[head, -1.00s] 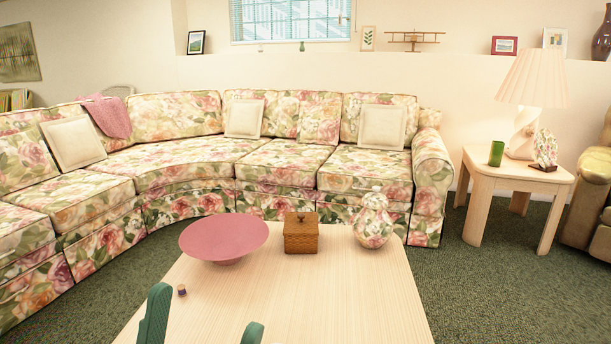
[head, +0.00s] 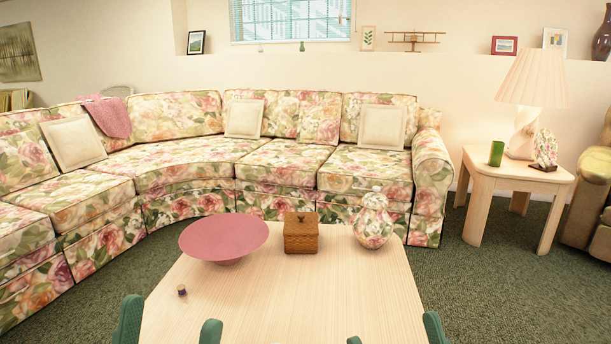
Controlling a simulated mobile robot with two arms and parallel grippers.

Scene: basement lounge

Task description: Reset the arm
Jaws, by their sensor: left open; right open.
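My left gripper (head: 169,322) shows at the bottom edge of the head view, its two green fingers apart and nothing between them. My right gripper (head: 395,333) shows at the bottom edge further right, also with two green fingers spread and empty. Both are at the near end of the pale wooden coffee table (head: 290,295), and the arms behind the fingers are out of view.
On the table are a pink bowl (head: 224,240), a small spool-like object (head: 182,290), a brown woven box (head: 301,232) and a floral jar (head: 373,222). A floral sofa (head: 285,165) stands behind. A side table (head: 515,172) holds a lamp (head: 532,85).

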